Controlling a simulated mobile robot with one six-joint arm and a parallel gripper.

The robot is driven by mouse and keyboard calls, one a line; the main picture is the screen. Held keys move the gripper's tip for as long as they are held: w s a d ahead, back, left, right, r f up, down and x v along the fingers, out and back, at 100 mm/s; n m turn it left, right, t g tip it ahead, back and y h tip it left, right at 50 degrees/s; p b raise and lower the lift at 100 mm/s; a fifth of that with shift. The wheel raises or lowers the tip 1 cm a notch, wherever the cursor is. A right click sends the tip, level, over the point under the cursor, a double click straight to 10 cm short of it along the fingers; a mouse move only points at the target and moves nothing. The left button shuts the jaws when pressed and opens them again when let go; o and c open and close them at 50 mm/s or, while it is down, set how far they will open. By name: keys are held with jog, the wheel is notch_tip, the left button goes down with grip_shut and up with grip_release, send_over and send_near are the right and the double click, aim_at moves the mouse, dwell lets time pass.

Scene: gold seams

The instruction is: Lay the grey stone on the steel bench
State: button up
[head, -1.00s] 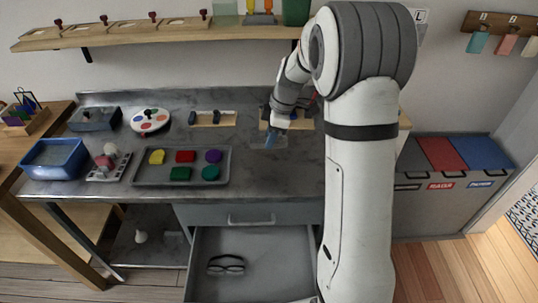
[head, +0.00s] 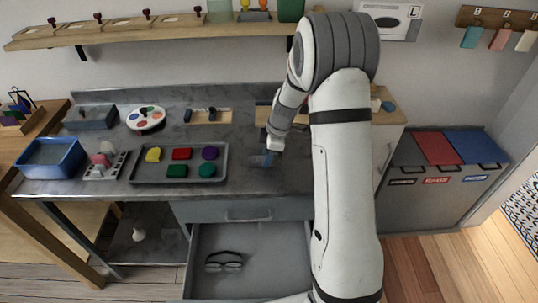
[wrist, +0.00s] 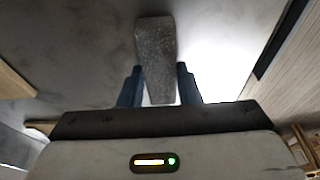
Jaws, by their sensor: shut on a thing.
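The grey stone (wrist: 156,45) is a speckled, long block in the wrist view. My gripper (wrist: 159,72) is shut on it, with a blue finger on each side, and its far end sticks out beyond the fingertips. In the head view my gripper (head: 266,159) is low over the right part of the steel bench (head: 240,145), right of the tray of coloured blocks. The stone is hard to make out there. I cannot tell whether it touches the bench top.
A grey tray (head: 150,180) with several coloured blocks lies left of my gripper. A wooden rack (head: 222,116) is behind it. The drawer (head: 275,250) below is open, with glasses (head: 224,261) inside. Bins (head: 435,160) stand at right. Bench around my gripper is bare.

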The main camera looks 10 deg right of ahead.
aim_at(277, 158)
jog(key=o, duration=1.1)
jog(key=shift+f, duration=0.1)
jog(key=w+v, duration=0.1)
jog(key=v, duration=1.1)
jog(key=s+a+r+m+h, duration=0.1)
jog(key=s+r+m, duration=0.1)
jog(key=s+m, duration=0.3)
jog(key=s+a+r+m+t+h, duration=0.1)
jog(key=s+m, duration=0.4)
jog(key=s, duration=0.8)
jog(key=s+a+r+m+h, duration=0.1)
jog(key=s+r+m, duration=0.2)
jog(key=s, duration=0.7)
jog(key=shift+m+t, duration=0.4)
jog(key=shift+m, duration=1)
